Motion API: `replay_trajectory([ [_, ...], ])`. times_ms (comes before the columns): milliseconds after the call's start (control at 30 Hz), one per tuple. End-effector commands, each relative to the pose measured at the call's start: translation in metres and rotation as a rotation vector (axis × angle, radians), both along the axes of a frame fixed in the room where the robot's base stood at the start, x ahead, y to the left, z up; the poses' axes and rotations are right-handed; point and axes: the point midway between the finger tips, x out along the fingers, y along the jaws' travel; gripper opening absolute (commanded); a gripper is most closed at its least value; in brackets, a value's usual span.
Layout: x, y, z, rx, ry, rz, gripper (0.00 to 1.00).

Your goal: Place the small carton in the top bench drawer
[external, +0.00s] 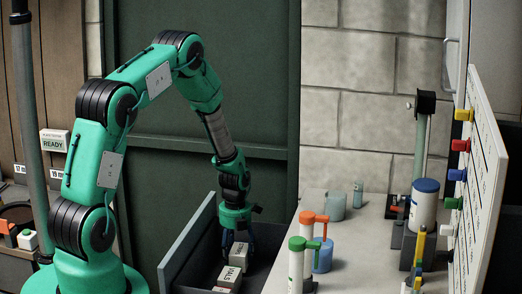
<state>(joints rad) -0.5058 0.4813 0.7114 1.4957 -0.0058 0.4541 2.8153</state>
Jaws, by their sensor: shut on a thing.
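My gripper (238,236) points down into an open dark grey drawer (188,243) beside the bench. It is shut on a small pale carton (240,251), whose top shows just below the fingers. The held carton is inside the drawer's outline. I cannot tell whether it touches the drawer floor. A white carton with dark lettering (229,276) sits in the drawer just in front of it, and the two look close or touching. The fingertips are partly hidden.
The bench top (345,260) is to the right, with an orange-capped bottle (308,235), a green-capped bottle (297,265), beakers and a blue-lidded jar (424,205). The drawer's left wall rises beside my gripper.

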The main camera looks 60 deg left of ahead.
Motion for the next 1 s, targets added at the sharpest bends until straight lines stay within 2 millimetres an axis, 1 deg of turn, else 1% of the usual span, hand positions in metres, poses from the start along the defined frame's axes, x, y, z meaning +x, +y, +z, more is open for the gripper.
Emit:
replay_trajectory([
  [33,0.000,0.000,-0.008,-0.001,0.001,0.000,0.33],
  [167,0.001,0.000,-0.017,0.001,-0.001,0.000,0.33],
  [467,0.001,0.000,-0.018,0.001,-0.002,0.000,0.33],
  [633,0.001,0.000,-0.021,0.001,-0.002,0.000,0.33],
  [667,0.001,0.000,-0.021,0.001,-0.002,0.000,0.66],
  [700,0.001,0.000,-0.020,0.001,-0.002,0.000,0.74],
  [733,0.001,0.000,-0.020,0.001,-0.002,0.000,0.79],
  [1000,0.001,0.000,-0.020,0.001,-0.002,0.000,0.79],
])
